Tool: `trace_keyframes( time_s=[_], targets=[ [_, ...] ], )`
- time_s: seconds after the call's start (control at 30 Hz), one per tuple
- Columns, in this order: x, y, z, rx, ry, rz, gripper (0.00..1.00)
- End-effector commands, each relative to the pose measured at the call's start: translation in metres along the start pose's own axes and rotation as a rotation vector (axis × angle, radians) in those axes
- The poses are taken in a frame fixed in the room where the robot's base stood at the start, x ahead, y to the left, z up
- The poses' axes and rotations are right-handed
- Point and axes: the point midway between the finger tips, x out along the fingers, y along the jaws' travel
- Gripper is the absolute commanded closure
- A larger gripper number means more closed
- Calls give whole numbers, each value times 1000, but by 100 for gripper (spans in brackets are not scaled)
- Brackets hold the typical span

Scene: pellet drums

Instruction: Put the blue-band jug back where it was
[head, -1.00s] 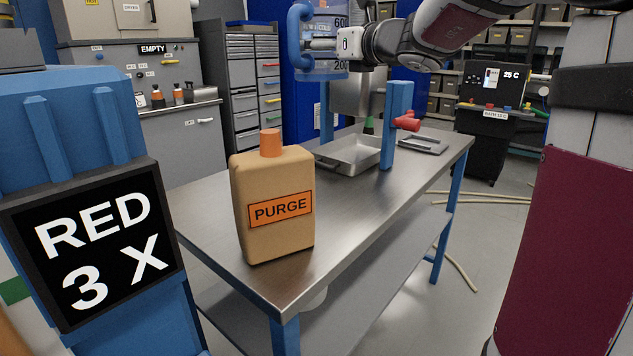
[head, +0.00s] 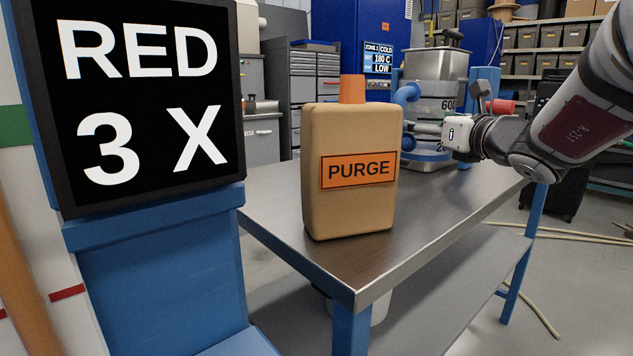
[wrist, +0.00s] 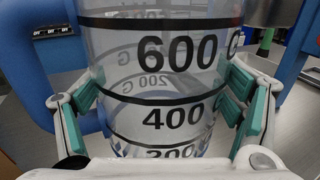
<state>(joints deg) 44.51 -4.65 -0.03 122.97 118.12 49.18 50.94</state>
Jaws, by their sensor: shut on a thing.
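The clear jug (head: 437,106) with a blue handle and a blue band at its base is in the head view, behind and right of the tan PURGE container. It looks upright, low over the steel table (head: 285,205); I cannot tell whether its base touches the top. My gripper (head: 422,130) is shut on the jug from the right side; its fingertips are partly hidden. In the wrist view the jug (wrist: 155,85) fills the middle, with marks 600, 400 and 200, and the teal finger pads lie on both its sides.
The PURGE container (head: 350,200) with an orange cap stands near the table's front corner. A steel hopper (head: 437,64) is behind the jug, beside a blue post (head: 487,80). A blue stand with a RED 3 X sign (head: 148,95) is close at left.

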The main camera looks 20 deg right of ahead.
Motion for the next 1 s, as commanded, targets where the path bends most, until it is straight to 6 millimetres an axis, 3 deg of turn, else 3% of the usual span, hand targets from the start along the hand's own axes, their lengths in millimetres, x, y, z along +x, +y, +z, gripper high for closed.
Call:
trace_keyframes(
  time_s=[0.1, 0.33, 0.57, 1.0],
  targets=[
    [0, -1, -24, 3, 3, -2, 63],
    [0, 0, -45, 2, 2, 0, 63],
    [0, 0, -81, 3, 3, 0, 63],
    [0, 0, -87, 0, 1, 0, 63]
  ],
)
